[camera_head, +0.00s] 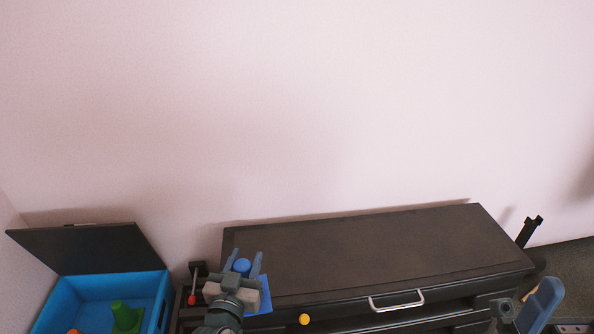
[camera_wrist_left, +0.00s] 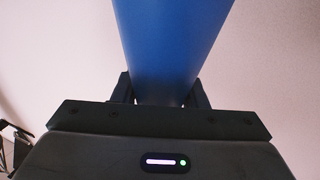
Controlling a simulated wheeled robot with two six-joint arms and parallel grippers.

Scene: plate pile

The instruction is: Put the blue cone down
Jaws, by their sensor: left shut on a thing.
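The blue cone (camera_head: 242,266) is between the two fingers of my left gripper (camera_head: 243,262) in the head view, at the left end of the dark cabinet. The left gripper is shut on it. In the left wrist view the blue cone (camera_wrist_left: 172,45) fills the top middle, widening away from the fingers (camera_wrist_left: 160,90); its far end is out of frame. A flat blue square (camera_head: 265,297) shows partly behind the gripper. I cannot tell the cone's height above the surfaces.
A blue box (camera_head: 100,285) with an open dark lid (camera_head: 90,247) holds a green cone (camera_head: 124,315) and an orange thing (camera_head: 73,331). A small red-ended lever (camera_head: 192,299) stands beside the gripper. The cabinet top (camera_head: 380,245) is clear. A yellow ball (camera_head: 304,319) sits in front.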

